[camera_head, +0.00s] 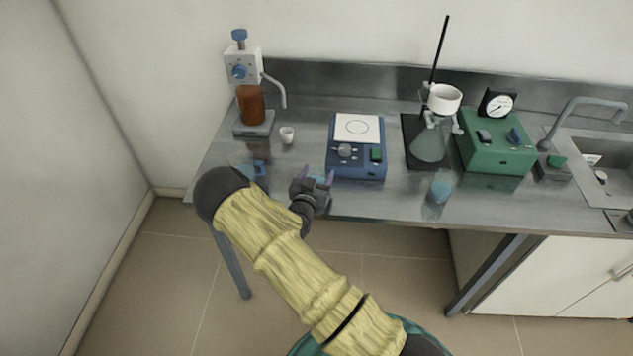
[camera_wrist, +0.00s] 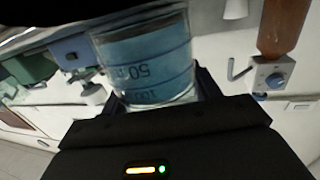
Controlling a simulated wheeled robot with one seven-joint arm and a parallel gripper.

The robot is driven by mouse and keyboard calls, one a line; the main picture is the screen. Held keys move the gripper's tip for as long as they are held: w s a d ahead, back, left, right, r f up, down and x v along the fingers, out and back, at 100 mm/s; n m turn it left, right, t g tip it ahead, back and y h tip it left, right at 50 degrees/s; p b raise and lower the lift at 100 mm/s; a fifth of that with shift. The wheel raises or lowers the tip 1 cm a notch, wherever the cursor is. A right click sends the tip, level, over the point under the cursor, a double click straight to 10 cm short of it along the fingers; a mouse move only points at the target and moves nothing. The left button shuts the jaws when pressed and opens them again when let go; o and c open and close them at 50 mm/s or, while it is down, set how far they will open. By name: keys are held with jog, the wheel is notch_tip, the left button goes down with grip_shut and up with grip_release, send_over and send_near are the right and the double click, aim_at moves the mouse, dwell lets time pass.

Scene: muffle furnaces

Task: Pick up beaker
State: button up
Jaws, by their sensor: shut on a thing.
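A clear glass beaker with blue liquid and graduation marks, including 50, fills the upper middle of the wrist view (camera_wrist: 150,72). My gripper (camera_head: 316,179) is shut on it at the front edge of the metal bench, left of the blue hotplate device. In the head view, only a small bluish bit of the held beaker shows between the fingers; the hand hides most of it. Another small beaker with blue liquid (camera_head: 440,190) stands on the bench to the right. Whether the held beaker touches the bench cannot be told.
The blue device (camera_head: 357,163) stands close right of my gripper. Behind are a small white cup (camera_head: 287,134) and a dispenser with a brown bottle (camera_head: 251,104). A stand with a flask (camera_head: 429,142), a green box (camera_head: 497,154) and a sink (camera_head: 590,160) are further right.

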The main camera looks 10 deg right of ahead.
jog(key=shift+r, duration=0.1)
notch_tip(320, 180, up, 10)
jog(key=b, duration=0.1)
jog(key=shift+b, duration=0.4)
dwell(0.7)
